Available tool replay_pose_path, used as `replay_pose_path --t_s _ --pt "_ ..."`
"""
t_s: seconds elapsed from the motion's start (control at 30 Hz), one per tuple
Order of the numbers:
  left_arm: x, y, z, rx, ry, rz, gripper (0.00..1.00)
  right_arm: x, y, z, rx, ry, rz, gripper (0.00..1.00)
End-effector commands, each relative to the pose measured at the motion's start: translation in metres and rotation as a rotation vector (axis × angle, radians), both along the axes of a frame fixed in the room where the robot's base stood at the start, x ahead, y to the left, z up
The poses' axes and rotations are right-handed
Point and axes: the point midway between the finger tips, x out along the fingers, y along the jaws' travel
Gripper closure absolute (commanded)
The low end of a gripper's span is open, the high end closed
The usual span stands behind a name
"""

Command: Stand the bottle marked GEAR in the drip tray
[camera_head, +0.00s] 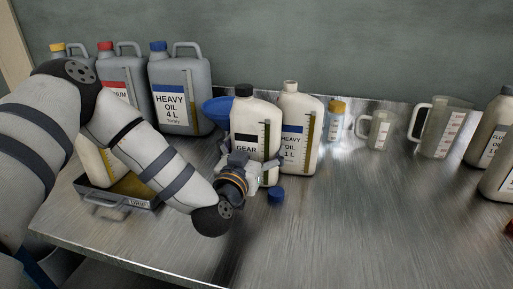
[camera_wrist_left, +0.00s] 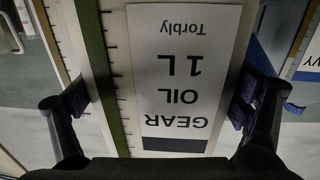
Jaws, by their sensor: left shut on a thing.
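The GEAR bottle (camera_head: 245,119), white with a black cap and black label stripe, stands upright on the metal bench, as far as I can tell. My left gripper (camera_head: 253,168) is shut on its lower part from the front. In the left wrist view the GEAR OIL 1 L label (camera_wrist_left: 185,75) appears upside down, with a finger at each side of the bottle. The dark drip tray (camera_head: 122,202) lies at the left, partly hidden by my left arm. Another white bottle (camera_head: 97,165) stands in or just behind it, its upper part hidden. My right gripper is not in view.
A HEAVY 1 L bottle (camera_head: 300,128) stands close at the right of the GEAR bottle. A blue funnel (camera_head: 217,108) is behind it and a blue cap (camera_head: 276,195) lies in front. Grey cans (camera_head: 183,65) stand behind the tray. The bench (camera_head: 370,225) is clear at front right.

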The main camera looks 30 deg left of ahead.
Motion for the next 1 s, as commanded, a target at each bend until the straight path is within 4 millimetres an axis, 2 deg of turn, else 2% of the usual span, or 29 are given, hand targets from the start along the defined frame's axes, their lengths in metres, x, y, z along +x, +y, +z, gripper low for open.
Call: replay_pose_path --t_s 0.03,0.17,0.2,0.63,0.77,1.0 --pt "0.001 0.0 0.004 0.0 -0.01 0.0 0.7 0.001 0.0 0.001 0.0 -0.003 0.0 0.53" --pt "0.001 0.0 0.001 0.001 -0.009 0.0 0.7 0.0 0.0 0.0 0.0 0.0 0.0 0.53" --pt "0.0 0.0 -0.001 0.001 -0.003 0.001 0.0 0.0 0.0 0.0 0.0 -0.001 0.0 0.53" --pt "-0.002 -0.001 0.002 -0.001 -0.002 -0.001 0.0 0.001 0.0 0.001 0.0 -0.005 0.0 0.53" --pt "-0.024 -0.006 0.003 -0.001 -0.001 -0.002 0.0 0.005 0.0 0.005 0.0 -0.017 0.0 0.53" --pt "-0.079 -0.017 0.002 0.0 0.001 -0.002 0.0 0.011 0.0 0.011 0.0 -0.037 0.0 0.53"
